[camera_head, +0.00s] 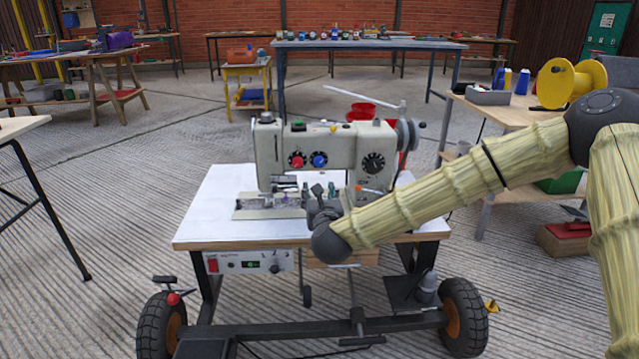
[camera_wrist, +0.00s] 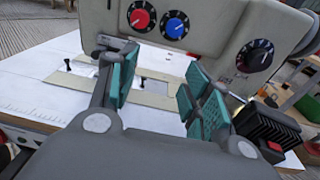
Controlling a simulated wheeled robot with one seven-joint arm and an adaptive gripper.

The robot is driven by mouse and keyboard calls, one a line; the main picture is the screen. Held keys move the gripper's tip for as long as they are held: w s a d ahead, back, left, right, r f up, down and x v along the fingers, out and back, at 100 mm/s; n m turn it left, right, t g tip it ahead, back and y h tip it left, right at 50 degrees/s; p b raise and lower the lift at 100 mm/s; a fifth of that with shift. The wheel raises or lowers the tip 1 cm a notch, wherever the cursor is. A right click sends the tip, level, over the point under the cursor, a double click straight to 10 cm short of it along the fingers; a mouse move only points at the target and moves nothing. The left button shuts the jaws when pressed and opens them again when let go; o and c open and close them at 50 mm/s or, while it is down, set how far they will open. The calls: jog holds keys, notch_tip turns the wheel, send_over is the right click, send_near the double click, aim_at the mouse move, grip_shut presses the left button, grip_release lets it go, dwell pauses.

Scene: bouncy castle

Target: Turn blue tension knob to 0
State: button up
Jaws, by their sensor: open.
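The blue tension knob (camera_head: 319,161) sits on the front of the sewing machine (camera_head: 340,150), just right of a red knob (camera_head: 297,161). In the wrist view the blue knob (camera_wrist: 175,27) is at the top middle, with a white pointer line on its face and a dark dial around it. The dial numbers are too small to read. My gripper (camera_wrist: 155,90) is open and empty, its teal finger pads apart. It is below and in front of the blue knob and does not touch it. In the head view my gripper (camera_head: 322,195) is low in front of the machine, partly hidden by my wrist.
A larger black dial (camera_head: 374,163) is on the machine's right side. The machine stands on a white wheeled table (camera_head: 210,215) with a control panel (camera_head: 250,263) below its front edge. A wooden bench (camera_head: 515,110) with a yellow spool (camera_head: 570,83) stands at right.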

aim_at(319, 163)
jog(key=w+m+b, duration=0.1)
jog(key=w+b, duration=0.1)
jog(key=w, duration=0.1)
jog(key=w+r+m+b, duration=0.1)
jog(key=w+b, duration=0.1)
jog(key=w, duration=0.2)
jog(key=w+r+m+t+h+b, duration=0.1)
jog(key=w, duration=0.2)
jog(key=shift+w+d+r+b, duration=0.2)
jog(key=shift+w+d+b, duration=0.1)
jog(key=shift+w+b, duration=0.1)
jog(key=shift+w+r, duration=0.15)
jog(key=shift+w, duration=0.75)
jog(key=c, duration=1)
